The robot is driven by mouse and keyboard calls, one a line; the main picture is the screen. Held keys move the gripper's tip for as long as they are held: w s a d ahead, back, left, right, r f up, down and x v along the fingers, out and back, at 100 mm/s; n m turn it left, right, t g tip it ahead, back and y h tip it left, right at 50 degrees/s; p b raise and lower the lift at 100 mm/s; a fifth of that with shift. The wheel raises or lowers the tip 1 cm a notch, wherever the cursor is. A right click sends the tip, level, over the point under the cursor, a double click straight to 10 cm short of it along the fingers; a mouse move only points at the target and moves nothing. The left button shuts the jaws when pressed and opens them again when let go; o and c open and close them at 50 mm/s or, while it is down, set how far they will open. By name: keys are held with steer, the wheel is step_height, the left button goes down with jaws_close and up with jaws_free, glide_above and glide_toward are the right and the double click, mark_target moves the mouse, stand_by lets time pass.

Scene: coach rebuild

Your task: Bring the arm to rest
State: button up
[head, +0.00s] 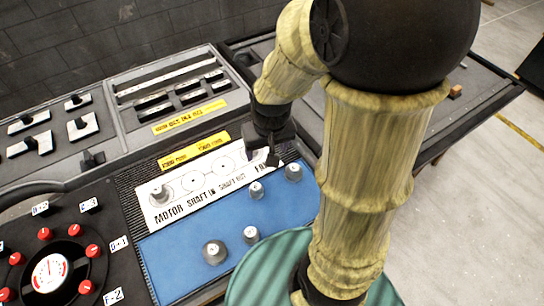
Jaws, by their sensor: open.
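My arm is the pale, wood-patterned set of links with a dark joint, filling the upper middle and right of the head view. My gripper (271,157) is a dark shape at the end of the arm. It is over the far right end of the white printed board, and its jaws are open. I see nothing held in it, though the arm and the angle hide part of it.
A blue mat (180,262) carries several grey knobbed parts, one being a wide one (214,251). Another part (160,195) stands on the white board (205,187). A gauge panel (72,240) with red knobs is at left. A green round surface (262,270) is in front.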

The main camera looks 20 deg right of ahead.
steer(key=s, duration=0.3)
steer(key=shift+s+r, duration=0.1)
steer(key=shift+s, duration=0.25)
stand_by(0.8)
